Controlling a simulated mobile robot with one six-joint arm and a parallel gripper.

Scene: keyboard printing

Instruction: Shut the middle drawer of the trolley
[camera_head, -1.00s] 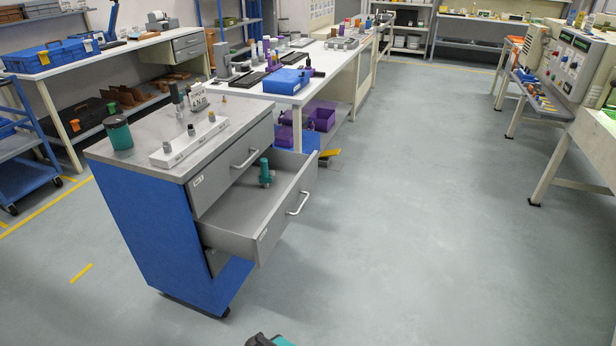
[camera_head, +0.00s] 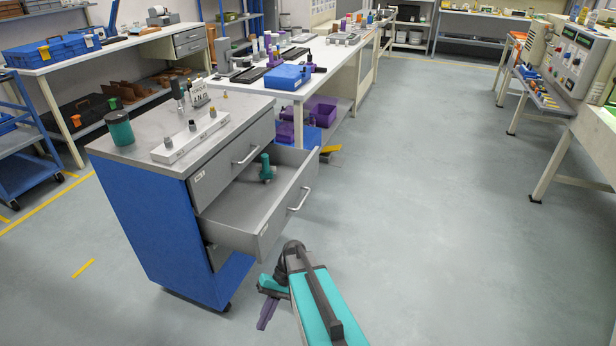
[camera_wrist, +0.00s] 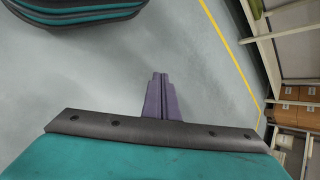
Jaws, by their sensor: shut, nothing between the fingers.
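The trolley, with blue sides (camera_head: 150,235) and a grey top, stands left of centre in the head view. Its middle drawer (camera_head: 262,222) is pulled far out toward the right, with its handle (camera_head: 300,199) on the front. A green and grey object (camera_head: 266,168) stands inside it. The top drawer (camera_head: 235,158) is shut. My gripper (camera_head: 265,318) is low, in front of and below the open drawer, apart from it. In the wrist view its purple fingers (camera_wrist: 159,97) are together and empty, over bare floor.
A green canister (camera_head: 118,129) and a white block with knobs (camera_head: 190,137) stand on the trolley top. A white workbench (camera_head: 300,92) with blue and purple boxes is behind the trolley. Open floor (camera_head: 430,190) lies to the right.

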